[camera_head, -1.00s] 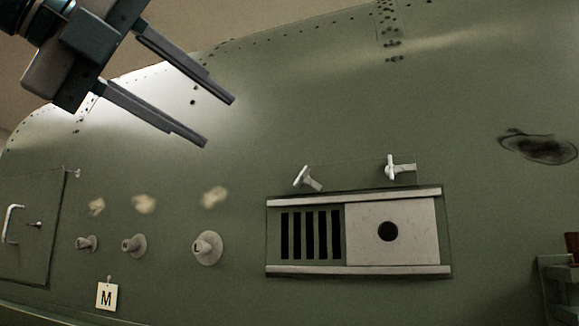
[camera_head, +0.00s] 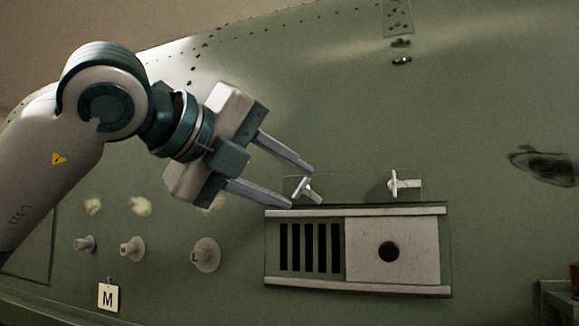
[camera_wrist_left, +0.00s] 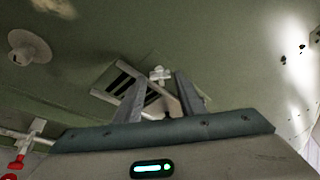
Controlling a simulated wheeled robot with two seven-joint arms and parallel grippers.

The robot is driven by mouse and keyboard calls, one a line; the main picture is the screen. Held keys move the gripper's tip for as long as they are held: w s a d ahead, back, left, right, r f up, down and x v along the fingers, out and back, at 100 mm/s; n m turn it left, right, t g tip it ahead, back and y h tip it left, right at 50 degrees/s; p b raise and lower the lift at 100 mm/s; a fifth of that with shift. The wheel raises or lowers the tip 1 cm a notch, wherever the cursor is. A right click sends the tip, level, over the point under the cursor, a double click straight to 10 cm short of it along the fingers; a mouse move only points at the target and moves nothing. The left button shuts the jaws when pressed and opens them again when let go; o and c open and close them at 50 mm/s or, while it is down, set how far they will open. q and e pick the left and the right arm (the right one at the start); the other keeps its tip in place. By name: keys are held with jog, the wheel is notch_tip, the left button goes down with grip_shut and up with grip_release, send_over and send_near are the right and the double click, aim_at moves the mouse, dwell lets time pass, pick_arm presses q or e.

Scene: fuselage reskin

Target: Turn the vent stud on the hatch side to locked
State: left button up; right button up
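Two pale winged studs sit above the vent panel (camera_head: 392,230). The left vent stud (camera_head: 305,190), on the side nearer the hatch, has a tilted wing. The right stud (camera_head: 393,184) has its wing about upright. My left gripper (camera_head: 301,188) is open, its fingertips on either side of the left stud in the head view. In the left wrist view a pale stud (camera_wrist_left: 160,75) shows between the open fingers, around the tips. Whether the fingers touch it I cannot tell. My right gripper is not in view.
My left arm covers much of the hatch (camera_head: 35,260). A shelf (camera_head: 560,300) stands at lower right.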

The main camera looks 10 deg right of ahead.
pick_arm(q)
jog(key=shift+w+d+f, duration=0.15)
jog(key=shift+w+d, duration=0.2)
jog(key=shift+d, duration=0.1)
jog(key=shift+c, duration=0.2)
jog(key=c, duration=0.7)
